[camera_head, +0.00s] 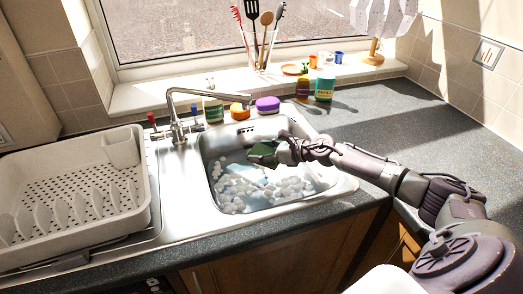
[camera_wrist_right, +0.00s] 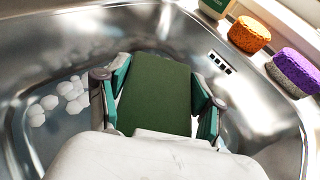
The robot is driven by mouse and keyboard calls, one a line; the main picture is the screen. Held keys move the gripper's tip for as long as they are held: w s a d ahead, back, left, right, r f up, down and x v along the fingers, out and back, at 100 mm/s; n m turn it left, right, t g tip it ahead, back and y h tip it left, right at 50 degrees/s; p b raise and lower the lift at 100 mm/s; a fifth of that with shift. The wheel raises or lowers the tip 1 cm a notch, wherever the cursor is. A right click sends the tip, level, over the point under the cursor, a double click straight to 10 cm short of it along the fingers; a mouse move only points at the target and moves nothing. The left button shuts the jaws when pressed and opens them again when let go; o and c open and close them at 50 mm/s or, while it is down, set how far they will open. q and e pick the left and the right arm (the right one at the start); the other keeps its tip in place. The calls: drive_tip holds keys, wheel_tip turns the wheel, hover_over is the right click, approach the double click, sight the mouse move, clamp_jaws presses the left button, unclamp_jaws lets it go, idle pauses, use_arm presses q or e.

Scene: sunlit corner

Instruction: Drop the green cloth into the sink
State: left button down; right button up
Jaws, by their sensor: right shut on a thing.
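My right gripper (camera_head: 268,154) reaches in from the right and is over the sink basin. It is shut on the green cloth (camera_head: 263,149), a flat dark green piece. In the right wrist view the cloth (camera_wrist_right: 155,95) sits between the two fingers of the gripper (camera_wrist_right: 157,98). The metal sink (camera_head: 325,178) holds water and a patch of white foam (camera_head: 250,188). The cloth is above the basin; I cannot tell whether it touches the water. My left gripper is not in view.
A tap (camera_head: 175,110) stands behind the basin. An orange sponge (camera_head: 240,112) and a purple sponge (camera_head: 267,104) lie on the rear edge. A white dish rack (camera_head: 140,195) fills the left drainer. Bottles stand by the window sill. The counter (camera_head: 400,125) at right is mostly clear.

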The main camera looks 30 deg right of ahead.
drive_tip(key=o, duration=1.2)
drive_tip(key=shift+r, duration=0.1)
drive_tip(key=shift+v, duration=6)
